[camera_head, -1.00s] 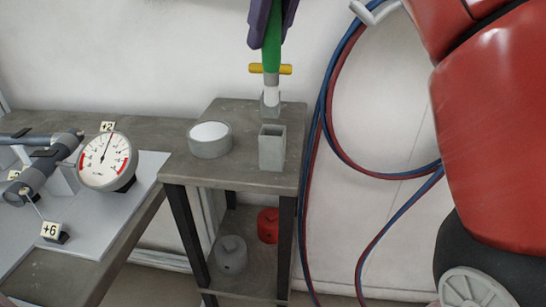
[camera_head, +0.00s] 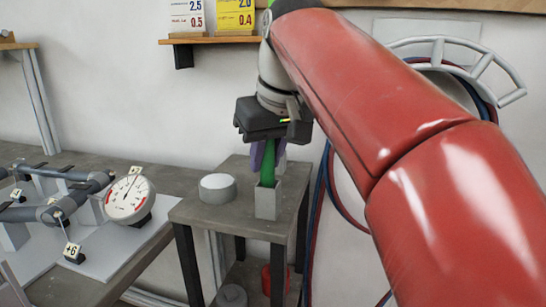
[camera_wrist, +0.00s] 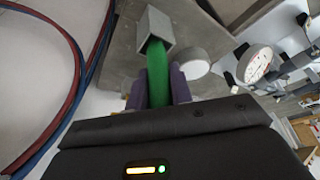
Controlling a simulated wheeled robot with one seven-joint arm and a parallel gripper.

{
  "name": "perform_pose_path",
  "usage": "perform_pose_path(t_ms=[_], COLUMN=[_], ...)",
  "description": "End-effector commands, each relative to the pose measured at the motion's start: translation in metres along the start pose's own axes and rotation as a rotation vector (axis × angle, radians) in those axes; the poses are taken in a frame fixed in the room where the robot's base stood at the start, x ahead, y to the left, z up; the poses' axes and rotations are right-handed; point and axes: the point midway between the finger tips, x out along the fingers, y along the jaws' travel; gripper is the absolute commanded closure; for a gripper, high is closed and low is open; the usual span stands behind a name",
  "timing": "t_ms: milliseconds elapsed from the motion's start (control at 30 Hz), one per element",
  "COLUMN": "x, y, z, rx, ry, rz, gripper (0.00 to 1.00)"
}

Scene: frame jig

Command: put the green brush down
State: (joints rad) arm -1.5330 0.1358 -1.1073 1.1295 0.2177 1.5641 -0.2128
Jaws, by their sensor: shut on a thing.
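My gripper (camera_head: 268,158) has purple fingers, shut on the green brush (camera_head: 268,172). The brush is close to upright. Its lower end is inside the mouth of an open square grey holder (camera_head: 267,204) on the small grey table (camera_head: 220,216). In the wrist view the green handle (camera_wrist: 158,75) runs from between the fingers into the holder (camera_wrist: 156,28). The brush's bristle end is hidden in the holder. I cannot tell whether it touches the bottom.
A round grey pot with a white top (camera_head: 217,188) stands left of the holder. A dial gauge (camera_head: 130,197) and pipes stand on the bench at left. Red and blue hoses (camera_wrist: 75,75) hang near the wall. A shelf with cards (camera_head: 215,40) is above.

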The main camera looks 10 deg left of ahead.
Motion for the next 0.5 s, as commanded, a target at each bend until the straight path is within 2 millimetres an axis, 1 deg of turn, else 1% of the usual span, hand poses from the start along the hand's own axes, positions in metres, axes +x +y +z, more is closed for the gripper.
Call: perform_pose_path(t_ms=[233, 267, 400, 433, 500], x=[0.0049, 0.0047, 0.0036, 0.0035, 0.0035], y=[0.0003, 0.0002, 0.0001, 0.0001, 0.0001], z=[0.0024, 0.0023, 0.0018, 0.0018, 0.0018], rx=[0.000, 0.000, 0.000, 0.000, 0.000], ry=[0.000, 0.000, -0.001, -0.001, -0.001], rz=[-0.001, -0.001, 0.000, 0.000, 0.000], gripper=[1.00, 0.77, 0.58, 0.56, 0.56])
